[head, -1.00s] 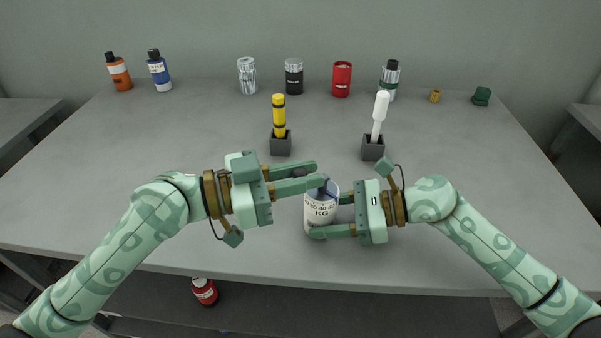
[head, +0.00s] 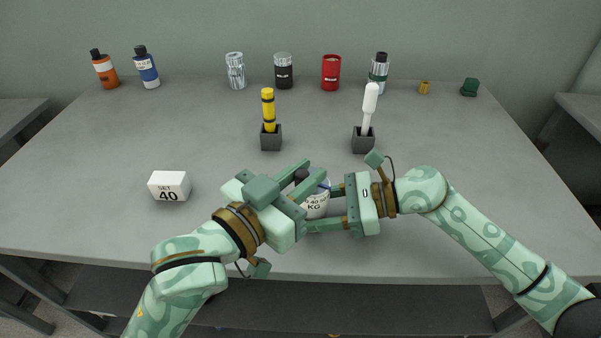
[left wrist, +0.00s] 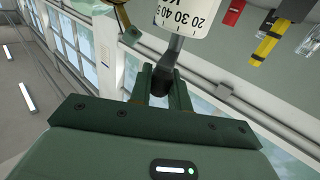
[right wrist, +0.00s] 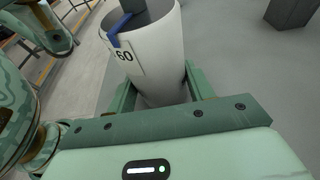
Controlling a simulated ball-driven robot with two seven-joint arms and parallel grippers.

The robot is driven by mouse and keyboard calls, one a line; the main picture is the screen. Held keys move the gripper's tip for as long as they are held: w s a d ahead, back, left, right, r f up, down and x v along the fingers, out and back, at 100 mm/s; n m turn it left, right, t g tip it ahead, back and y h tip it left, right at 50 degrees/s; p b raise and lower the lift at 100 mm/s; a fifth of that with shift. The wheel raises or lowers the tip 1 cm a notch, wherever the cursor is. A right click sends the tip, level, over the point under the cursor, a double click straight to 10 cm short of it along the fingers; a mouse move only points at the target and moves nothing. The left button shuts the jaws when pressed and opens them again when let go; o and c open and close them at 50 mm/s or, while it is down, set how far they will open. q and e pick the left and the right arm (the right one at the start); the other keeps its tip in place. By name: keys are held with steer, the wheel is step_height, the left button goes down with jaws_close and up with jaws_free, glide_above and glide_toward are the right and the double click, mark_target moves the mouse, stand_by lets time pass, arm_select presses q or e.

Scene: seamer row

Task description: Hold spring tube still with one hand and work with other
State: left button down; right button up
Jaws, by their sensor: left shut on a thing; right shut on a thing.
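The spring tube (head: 316,209) is a white cylinder with a printed number scale and "KG", standing near the table's front middle. It fills the upper part of the right wrist view (right wrist: 160,60), where a blue pointer (right wrist: 117,42) shows by the "60". My right gripper (head: 326,206) is shut around the tube's body from the right. My left gripper (head: 306,180) is shut on a dark handle at the tube's top; the handle shows between its fingers in the left wrist view (left wrist: 161,80). In the head view my left fingers partly hide handle and tube top.
A white block marked "SET 40" (head: 169,186) stands at left. A yellow stick (head: 268,108) and a white stick (head: 369,106) stand in dark holders behind the tube. Bottles and cans, including a red can (head: 331,73), line the back edge.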

mark_target(303, 171)
stand_by(0.4)
arm_select(q)
steer(key=c, duration=1.3)
jaws_free()
step_height(303, 171, up, 10)
arm_select(e)
steer(key=o, duration=0.8)
steer(key=shift+o, duration=0.2)
steer(key=shift+d, duration=0.1)
